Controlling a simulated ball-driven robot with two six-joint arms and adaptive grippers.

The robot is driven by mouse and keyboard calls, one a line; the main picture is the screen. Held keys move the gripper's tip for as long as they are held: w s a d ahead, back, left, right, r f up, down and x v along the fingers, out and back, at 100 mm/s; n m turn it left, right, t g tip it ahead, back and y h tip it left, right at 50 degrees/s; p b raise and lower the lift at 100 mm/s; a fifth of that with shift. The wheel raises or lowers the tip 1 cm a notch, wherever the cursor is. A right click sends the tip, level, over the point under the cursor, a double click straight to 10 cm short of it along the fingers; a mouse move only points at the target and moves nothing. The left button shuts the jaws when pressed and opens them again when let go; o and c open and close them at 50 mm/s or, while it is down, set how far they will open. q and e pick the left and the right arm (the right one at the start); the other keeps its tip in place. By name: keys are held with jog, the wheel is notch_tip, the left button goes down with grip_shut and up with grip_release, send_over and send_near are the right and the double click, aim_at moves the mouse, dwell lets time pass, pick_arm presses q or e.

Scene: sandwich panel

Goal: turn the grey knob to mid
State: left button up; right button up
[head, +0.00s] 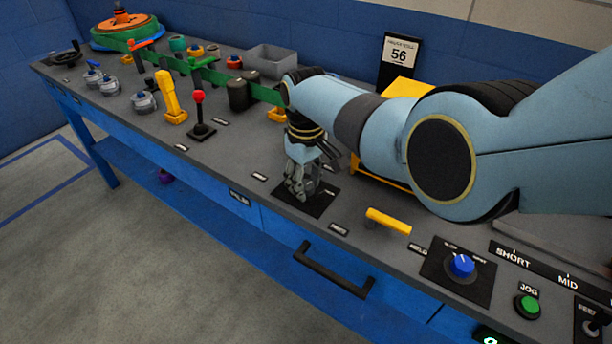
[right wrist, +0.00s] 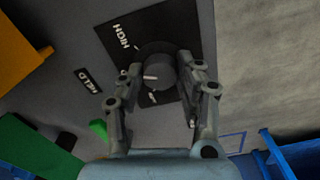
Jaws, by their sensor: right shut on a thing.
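The grey knob (right wrist: 161,72) sits on a black square plate (right wrist: 150,38) in the right wrist view. A "HIGH" label is readable on the plate, and a light pointer line shows on the knob. My right gripper (right wrist: 163,75) has its fingers on both sides of the knob and is shut on it. In the head view my right gripper (head: 298,190) is over the black plate (head: 318,203) on the bench, and it hides the knob there. My left gripper is not in view.
A yellow handle (head: 388,222) and a blue knob (head: 461,265) lie to the right along the grey bench. A red-topped lever (head: 199,108) and a yellow lever (head: 170,98) stand to the left. A black drawer handle (head: 332,270) sticks out at the front.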

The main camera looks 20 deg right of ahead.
aim_at(306, 185)
jog(key=shift+n+p, duration=0.5)
jog(key=shift+n, duration=1.6)
jog(key=o, duration=1.1)
jog(key=shift+o, duration=0.2)
notch_tip(306, 185, up, 12)
jog(key=shift+f, duration=0.1)
